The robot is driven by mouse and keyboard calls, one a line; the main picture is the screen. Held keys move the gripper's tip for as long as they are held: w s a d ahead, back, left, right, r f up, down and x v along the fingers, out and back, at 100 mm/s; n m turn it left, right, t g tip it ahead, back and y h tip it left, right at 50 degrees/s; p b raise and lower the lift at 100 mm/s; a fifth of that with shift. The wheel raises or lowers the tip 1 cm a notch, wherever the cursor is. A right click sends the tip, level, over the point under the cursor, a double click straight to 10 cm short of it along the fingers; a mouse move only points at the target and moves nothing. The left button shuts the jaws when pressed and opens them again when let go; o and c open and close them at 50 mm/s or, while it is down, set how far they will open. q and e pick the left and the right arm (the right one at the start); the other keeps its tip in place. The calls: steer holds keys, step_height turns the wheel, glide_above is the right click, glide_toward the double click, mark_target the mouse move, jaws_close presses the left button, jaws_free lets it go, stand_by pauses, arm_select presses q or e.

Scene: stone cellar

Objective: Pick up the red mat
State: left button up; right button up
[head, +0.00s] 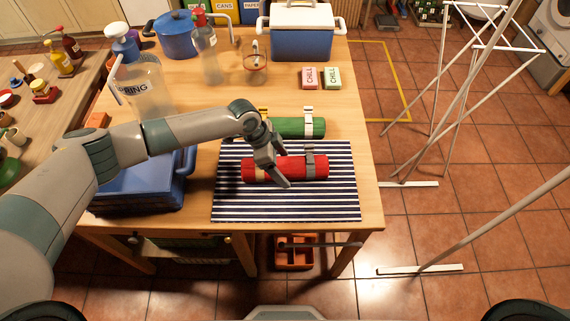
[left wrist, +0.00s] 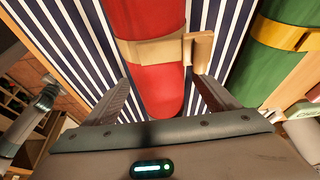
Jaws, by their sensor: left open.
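The red mat (head: 290,170) is a rolled red cylinder with a tan strap and a grey strap, lying on a navy-and-white striped cloth (head: 235,205). My left gripper (head: 270,172) is open over the left part of the roll. In the left wrist view, the red mat (left wrist: 158,80) shows between the two open fingers (left wrist: 162,82), one on each side; its tan strap and buckle are just ahead. I cannot tell whether the fingers touch it.
A green rolled mat (head: 298,128) lies just behind the red one; it also shows in the left wrist view (left wrist: 275,45). A clear pitcher (head: 145,85), a bottle (head: 207,55) and a cooler (head: 300,40) stand farther back.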

mark_target(285, 161)
arm_select(q)
steer(key=shift+f, duration=0.1)
steer(key=shift+c, duration=0.7)
steer(key=c, duration=1.4)
steer(key=shift+w+r, duration=0.1)
steer(key=shift+r, duration=0.1)
steer(key=shift+r+b, duration=0.5)
steer(key=shift+r, duration=0.05)
step_height(285, 161, up, 2)
steer(key=shift+r+b, duration=0.1)
steer(key=shift+b, duration=0.55)
steer(key=s+d+r+b, duration=0.1)
steer(key=s+d+r, duration=0.1)
steer(key=s, duration=0.1)
steer(key=s+d+r+b, duration=0.1)
steer(key=s+d+r, duration=0.1)
steer(key=s+r, duration=0.1)
steer(key=s+d+r+b, duration=0.1)
steer(key=s+d+r, duration=0.1)
steer(key=s, duration=0.1)
steer(key=shift+s+d+r+b, duration=0.25)
steer(key=shift+s+d+b, duration=0.05)
steer(key=shift+s, duration=0.1)
